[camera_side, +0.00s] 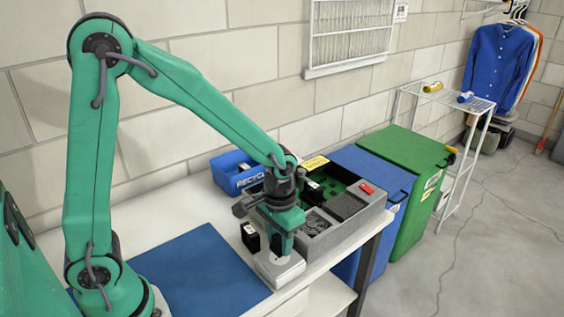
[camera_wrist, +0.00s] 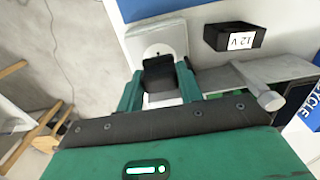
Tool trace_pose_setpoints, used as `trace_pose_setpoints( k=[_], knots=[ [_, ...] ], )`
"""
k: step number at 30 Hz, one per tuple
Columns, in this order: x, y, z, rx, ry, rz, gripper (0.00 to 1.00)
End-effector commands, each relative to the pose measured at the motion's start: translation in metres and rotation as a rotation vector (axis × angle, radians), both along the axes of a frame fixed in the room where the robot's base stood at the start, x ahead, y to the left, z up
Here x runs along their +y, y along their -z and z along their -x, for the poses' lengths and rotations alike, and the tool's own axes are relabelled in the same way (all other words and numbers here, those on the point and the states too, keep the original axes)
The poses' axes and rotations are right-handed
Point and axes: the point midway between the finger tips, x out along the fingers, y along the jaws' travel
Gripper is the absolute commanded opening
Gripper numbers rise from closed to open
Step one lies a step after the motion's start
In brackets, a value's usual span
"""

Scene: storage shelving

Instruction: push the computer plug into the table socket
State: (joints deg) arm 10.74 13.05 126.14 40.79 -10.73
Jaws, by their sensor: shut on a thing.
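The plug (camera_wrist: 158,72) is a dark block in the wrist view, held between the two green fingers of my gripper (camera_wrist: 160,88). The table socket (camera_side: 281,271) is a pale block near the front edge of the table. In the wrist view the socket (camera_wrist: 160,32) shows as a light rounded plate just beyond the plug. In the side view my gripper (camera_side: 286,243) points down over the socket. The plug is hard to make out there. Its lower end and the socket opening are hidden, so I cannot tell how far they meet.
A black 12 V box (camera_side: 250,238) stands close left of the socket. An open grey computer case (camera_side: 325,232) is close on the right. A blue recycle bin (camera_side: 232,181) is behind. A blue mat (camera_side: 195,270) lies left. Blue and green bins stand beyond the table.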

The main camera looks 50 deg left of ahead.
Motion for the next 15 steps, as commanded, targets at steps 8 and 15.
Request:
trace_pose_setpoints(
  k=[8, 15],
  knots=[
    [0.0001, 0.0092, 0.0004, 0.001, 0.000, 0.000, 0.16],
    [0.0001, 0.0099, 0.0005, 0.000, 0.000, 0.000, 0.16]
  ],
)
